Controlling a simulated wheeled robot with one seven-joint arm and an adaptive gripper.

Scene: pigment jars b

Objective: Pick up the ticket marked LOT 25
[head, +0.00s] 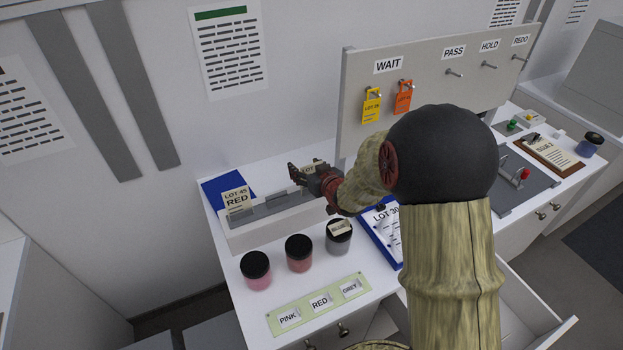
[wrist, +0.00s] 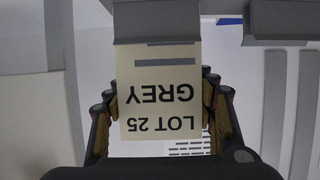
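The ticket marked LOT 25 GREY (wrist: 160,95) is cream and appears upside down in the wrist view. Its far end meets a grey bar (wrist: 155,21). My gripper (wrist: 164,100) is open, with one finger beside each long edge of the ticket; whether the pads touch it I cannot tell. In the head view my gripper (head: 308,176) is at the right part of the ticket rack (head: 262,232), and only a scrap of the ticket (head: 308,169) shows there. Another ticket, LOT 45 RED (head: 237,198), stands at the rack's left.
Pink (head: 256,270), red (head: 299,253) and grey (head: 339,237) jars stand in front of the rack, behind a label strip (head: 318,304). A LOT 30 clipboard (head: 385,226) lies right of them. A board (head: 430,85) with pegs and yellow and orange tags rises behind.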

